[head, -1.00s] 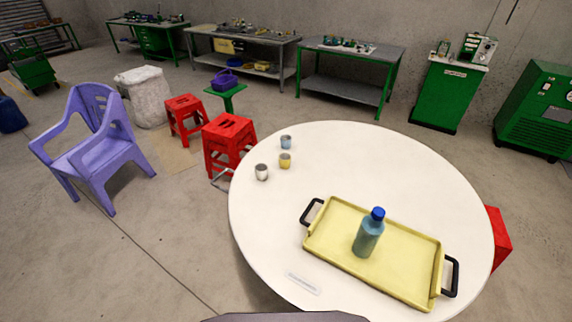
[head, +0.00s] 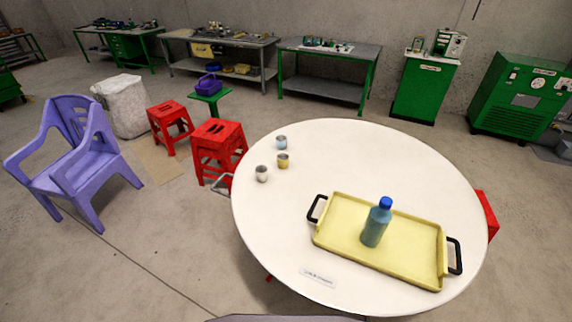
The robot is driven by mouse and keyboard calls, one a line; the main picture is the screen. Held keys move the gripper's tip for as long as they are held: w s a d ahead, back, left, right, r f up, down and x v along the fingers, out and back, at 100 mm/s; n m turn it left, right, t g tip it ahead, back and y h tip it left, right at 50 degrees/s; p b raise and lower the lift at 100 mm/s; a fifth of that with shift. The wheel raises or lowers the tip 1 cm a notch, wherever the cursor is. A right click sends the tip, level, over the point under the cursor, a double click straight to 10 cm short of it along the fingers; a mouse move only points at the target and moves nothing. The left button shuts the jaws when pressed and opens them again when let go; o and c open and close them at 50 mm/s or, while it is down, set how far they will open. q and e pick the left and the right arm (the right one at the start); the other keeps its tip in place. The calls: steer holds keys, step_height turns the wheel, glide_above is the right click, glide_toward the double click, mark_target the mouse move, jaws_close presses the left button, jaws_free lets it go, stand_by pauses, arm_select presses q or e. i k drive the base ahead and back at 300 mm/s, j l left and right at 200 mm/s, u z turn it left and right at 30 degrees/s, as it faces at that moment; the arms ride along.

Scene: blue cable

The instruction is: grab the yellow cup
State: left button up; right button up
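The small yellow cup (head: 283,161) stands upright on the left part of the round white table (head: 345,165). A blue cup (head: 281,142) stands just behind it. A white or grey cup (head: 262,173) stands to its front left. The three cups are close together but apart. Neither of my grippers shows in the head view, so their state and position cannot be seen.
A yellow tray (head: 335,236) with black handles lies on the table's front right, with a blue bottle (head: 376,224) standing in it. A small label (head: 318,277) lies near the front edge. Red stools (head: 218,148) and a purple chair (head: 75,160) stand left of the table.

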mark_target(282, 158)
steer(key=j+z, duration=0.25)
steer(key=j, duration=0.3)
steer(key=j+z, duration=0.25)
steer(key=j, duration=0.25)
steer(key=j+z, duration=0.45)
steer(key=j, duration=0.65)
steer(key=i+j+z, duration=0.1)
steer(key=j+z, duration=0.2)
steer(key=j, duration=0.25)
steer(key=i+j+z, duration=0.1)
steer(key=j+z, duration=0.2)
steer(key=j, duration=0.3)
